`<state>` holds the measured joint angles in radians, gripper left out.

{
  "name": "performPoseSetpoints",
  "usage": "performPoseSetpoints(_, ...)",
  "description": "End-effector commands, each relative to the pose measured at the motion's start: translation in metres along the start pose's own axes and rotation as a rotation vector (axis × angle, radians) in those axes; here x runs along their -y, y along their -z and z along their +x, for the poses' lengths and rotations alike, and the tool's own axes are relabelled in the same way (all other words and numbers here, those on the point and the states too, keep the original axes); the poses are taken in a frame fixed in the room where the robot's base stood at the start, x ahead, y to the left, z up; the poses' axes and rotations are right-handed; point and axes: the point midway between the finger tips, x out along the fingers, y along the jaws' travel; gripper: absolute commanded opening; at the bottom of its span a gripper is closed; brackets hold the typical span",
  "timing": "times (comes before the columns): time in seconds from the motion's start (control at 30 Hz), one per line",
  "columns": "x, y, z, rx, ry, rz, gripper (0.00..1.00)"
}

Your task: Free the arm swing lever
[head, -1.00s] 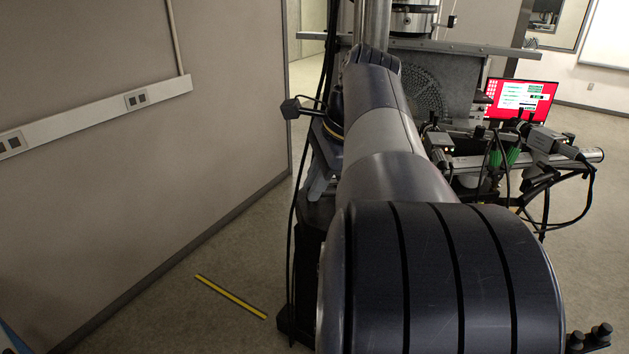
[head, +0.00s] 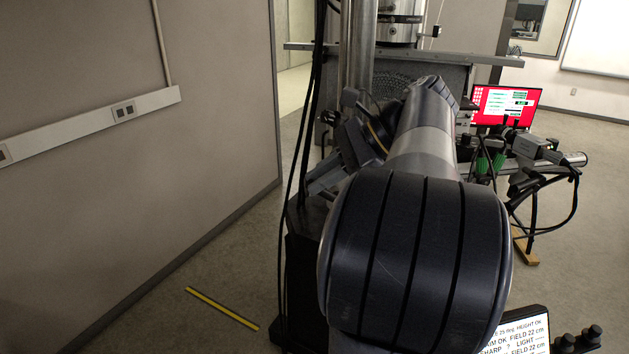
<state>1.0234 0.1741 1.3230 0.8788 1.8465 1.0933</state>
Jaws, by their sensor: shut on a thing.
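My arm (head: 420,150) runs from the near bottom of the head view toward the testing machine, and its large rounded joint fills the lower middle. My gripper's fingers do not show; they are hidden beyond my arm and among dark parts left of it. The machine has an upright steel column (head: 357,60) and a grey perforated panel (head: 400,78). At the right, a camera (head: 536,147) sits by a horizontal metal bar (head: 574,159), with green parts (head: 483,166) beside it. I cannot make out the arm swing lever for certain.
A wall with a cable trunking (head: 90,124) closes the left side. A yellow strip (head: 220,308) lies on clear floor. A red-screened monitor (head: 505,105) stands behind the machine. Black cables (head: 560,222) hang at the right. A text display (head: 520,330) shows at the lower right.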

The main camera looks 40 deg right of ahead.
Motion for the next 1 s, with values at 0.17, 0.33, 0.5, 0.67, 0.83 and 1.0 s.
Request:
performPoseSetpoints(0.17,0.0000,0.0013,-0.0028,0.035,0.006,0.008,0.00)
performPoseSetpoints(0.33,0.0000,0.0011,-0.0026,0.033,0.005,0.008,0.20)
performPoseSetpoints(0.5,0.0002,0.0008,-0.0025,0.033,0.006,0.007,0.34)
performPoseSetpoints(0.67,0.0003,0.0006,-0.0026,0.032,0.006,0.007,0.41)
performPoseSetpoints(0.83,0.0003,0.0005,-0.0026,0.032,0.006,0.006,0.41)
performPoseSetpoints(1.0,0.0005,-0.0024,-0.0031,0.032,0.006,0.005,0.41)
